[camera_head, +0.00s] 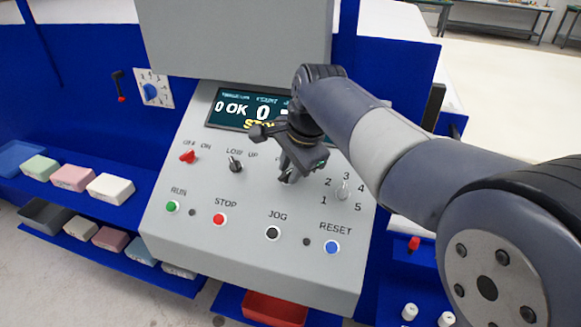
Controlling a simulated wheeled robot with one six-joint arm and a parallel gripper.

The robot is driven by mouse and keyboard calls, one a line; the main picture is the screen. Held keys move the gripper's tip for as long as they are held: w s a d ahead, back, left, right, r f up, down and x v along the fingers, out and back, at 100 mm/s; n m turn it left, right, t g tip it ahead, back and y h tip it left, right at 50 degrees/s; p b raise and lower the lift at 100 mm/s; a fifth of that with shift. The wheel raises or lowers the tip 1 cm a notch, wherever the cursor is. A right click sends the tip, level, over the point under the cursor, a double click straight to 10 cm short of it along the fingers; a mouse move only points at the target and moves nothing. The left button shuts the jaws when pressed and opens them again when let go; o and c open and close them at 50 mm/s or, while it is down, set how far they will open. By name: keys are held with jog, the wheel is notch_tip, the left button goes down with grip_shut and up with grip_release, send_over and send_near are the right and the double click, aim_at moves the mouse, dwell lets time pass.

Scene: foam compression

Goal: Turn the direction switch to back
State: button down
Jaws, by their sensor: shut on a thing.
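The sloped grey control panel (190,235) faces me below a lit display (232,108). My gripper (288,178) is over the panel's upper row, between the LOW/UP switch and the numbered dial. It is shut on the knob there, which I take to be the direction switch. The knob is mostly hidden behind my fingers. Its label is covered too, so I cannot read which way it points.
Beside it are a red OFF/ON switch (188,157), a black LOW/UP switch (235,165) and a numbered dial (343,190). Below are RUN (172,207), STOP (219,219), JOG (273,233) and RESET (332,247) buttons. Foam blocks (110,188) lie on left shelves.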

jog(key=c, duration=1.5)
grip_release()
jog(key=v, duration=1)
jog(key=shift+s+d+r, duration=0.1)
jog(key=shift+r, duration=0.25)
jog(key=shift+f, duration=0.1)
jog(key=x, duration=1)
jog(key=shift+f, duration=0.3)
